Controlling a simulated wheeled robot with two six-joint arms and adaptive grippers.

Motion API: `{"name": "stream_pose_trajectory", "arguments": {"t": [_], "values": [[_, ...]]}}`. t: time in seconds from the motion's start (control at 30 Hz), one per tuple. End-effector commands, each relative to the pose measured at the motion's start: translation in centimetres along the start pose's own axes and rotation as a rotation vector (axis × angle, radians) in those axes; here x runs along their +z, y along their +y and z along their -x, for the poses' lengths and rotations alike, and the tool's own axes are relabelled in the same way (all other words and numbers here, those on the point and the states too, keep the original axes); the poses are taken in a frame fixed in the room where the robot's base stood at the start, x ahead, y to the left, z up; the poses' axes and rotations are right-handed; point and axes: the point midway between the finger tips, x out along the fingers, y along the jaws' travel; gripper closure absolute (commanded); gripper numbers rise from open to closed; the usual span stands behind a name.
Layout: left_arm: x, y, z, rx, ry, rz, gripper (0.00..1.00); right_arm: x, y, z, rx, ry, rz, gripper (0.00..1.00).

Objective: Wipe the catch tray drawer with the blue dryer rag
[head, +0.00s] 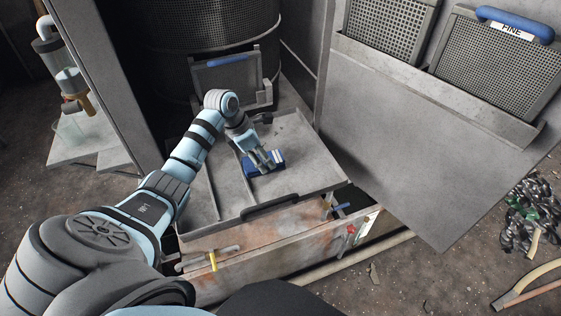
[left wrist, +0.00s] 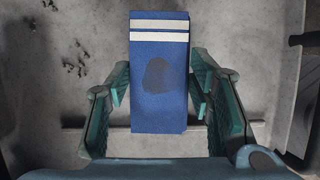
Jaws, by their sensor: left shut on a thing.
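The catch tray drawer (head: 312,163) is a shallow grey metal tray with a dark front handle (head: 269,205) and a low divider, pulled out in the middle of the head view. The blue rag (head: 278,156) is over the tray floor. In the left wrist view the rag (left wrist: 159,105) has two white stripes and a dark patch. My left gripper (head: 262,162) reaches down over the tray, shut on the rag; its fingers flank the rag in the wrist view. Whether the rag touches the floor is unclear. Dark specks (left wrist: 75,66) lie on the tray floor left of the rag. My right gripper is not visible.
A dark mesh screen with a blue handle (head: 227,61) stands behind the tray. A grey panel (head: 410,130) with mesh screens, one labelled FINE (head: 505,60), stands at right.

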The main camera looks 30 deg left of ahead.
Motion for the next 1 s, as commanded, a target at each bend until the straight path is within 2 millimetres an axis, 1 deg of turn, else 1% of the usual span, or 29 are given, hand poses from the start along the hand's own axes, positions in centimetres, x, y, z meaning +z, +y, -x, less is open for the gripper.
{"name": "stream_pose_trajectory", "arguments": {"t": [0.07, 0.17, 0.27, 0.4, 0.5, 1.0], "values": [[-0.1, 0.1, -0.1, 0.001, 0.003, 0.001, 0.83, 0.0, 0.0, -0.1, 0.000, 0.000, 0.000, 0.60], [0.1, 0.1, 0.3, 0.002, 0.003, 0.001, 0.83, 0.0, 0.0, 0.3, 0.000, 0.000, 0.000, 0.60], [0.5, 0.1, 1.5, 0.003, 0.002, 0.000, 0.83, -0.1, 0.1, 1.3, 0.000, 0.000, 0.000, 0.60], [1.5, 0.1, 3.6, 0.003, 0.001, -0.001, 0.83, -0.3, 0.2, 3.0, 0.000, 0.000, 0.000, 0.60], [2.0, 0.1, 4.7, 0.003, 0.000, -0.001, 0.83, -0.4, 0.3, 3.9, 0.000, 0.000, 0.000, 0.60], [2.0, 0.0, 4.6, 0.002, -0.001, -0.001, 0.83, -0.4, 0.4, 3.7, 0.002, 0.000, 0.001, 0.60]]}}
